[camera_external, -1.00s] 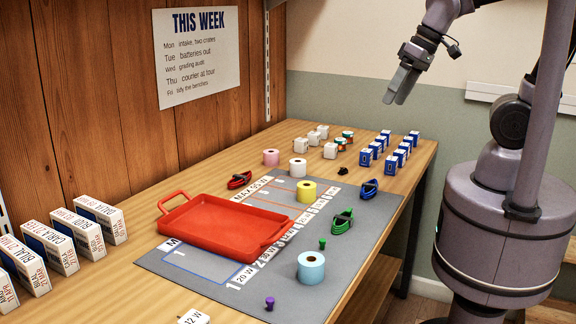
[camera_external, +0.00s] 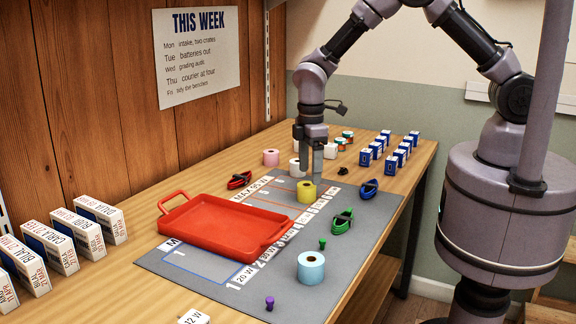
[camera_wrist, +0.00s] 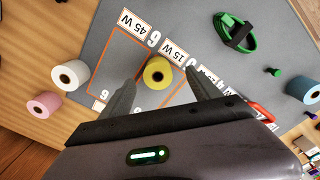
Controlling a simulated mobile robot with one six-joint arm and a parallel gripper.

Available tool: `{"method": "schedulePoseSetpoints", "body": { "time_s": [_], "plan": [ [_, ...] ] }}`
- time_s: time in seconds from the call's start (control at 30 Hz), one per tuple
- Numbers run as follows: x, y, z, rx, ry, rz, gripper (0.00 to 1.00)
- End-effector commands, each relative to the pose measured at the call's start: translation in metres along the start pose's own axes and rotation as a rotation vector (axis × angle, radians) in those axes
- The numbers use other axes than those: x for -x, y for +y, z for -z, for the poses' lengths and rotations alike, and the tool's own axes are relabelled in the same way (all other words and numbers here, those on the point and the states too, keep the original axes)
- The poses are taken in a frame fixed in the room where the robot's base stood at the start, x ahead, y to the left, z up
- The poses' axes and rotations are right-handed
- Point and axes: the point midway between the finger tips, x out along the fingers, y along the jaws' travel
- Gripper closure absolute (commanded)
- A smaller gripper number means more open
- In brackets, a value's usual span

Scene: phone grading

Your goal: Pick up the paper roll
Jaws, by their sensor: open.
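Several paper rolls stand upright on the bench. The yellow roll (camera_external: 306,191) stands on the grey mat (camera_external: 375,212), and in the wrist view the yellow roll (camera_wrist: 158,71) shows between and just beyond my fingertips. My gripper (camera_external: 312,178) is open and empty, pointing down just above the yellow roll; its two fingers also show in the wrist view (camera_wrist: 160,85). A white roll (camera_wrist: 70,74) and a pink roll (camera_wrist: 43,104) stand to the left in the wrist view. A light blue roll (camera_external: 311,267) stands near the mat's front edge. I cannot tell which roll is meant.
A red tray (camera_external: 222,228) lies left of the yellow roll. Coiled cables in red (camera_external: 239,180), blue (camera_external: 369,189) and green (camera_external: 342,221) lie around it. Blue and white boxes (camera_external: 390,160) stand at the back right.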

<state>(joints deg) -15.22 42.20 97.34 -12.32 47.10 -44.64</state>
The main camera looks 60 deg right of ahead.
Motion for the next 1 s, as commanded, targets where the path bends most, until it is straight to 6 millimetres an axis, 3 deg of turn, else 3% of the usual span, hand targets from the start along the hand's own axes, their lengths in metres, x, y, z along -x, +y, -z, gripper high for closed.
{"method": "schedulePoseSetpoints", "body": {
  "time_s": [0.17, 0.37, 0.57, 0.9, 1.0],
  "plan": [
    [-0.019, 0.002, 0.003, -0.001, 0.0, 0.0, 0.28],
    [-0.057, 0.005, 0.007, -0.001, -0.001, 0.001, 0.28],
    [-0.056, 0.005, 0.007, -0.001, 0.001, 0.0, 0.28],
    [-0.056, 0.005, 0.007, -0.001, 0.001, 0.0, 0.95],
    [-0.055, 0.005, 0.007, -0.001, 0.001, 0.0, 0.95]
  ]
}}
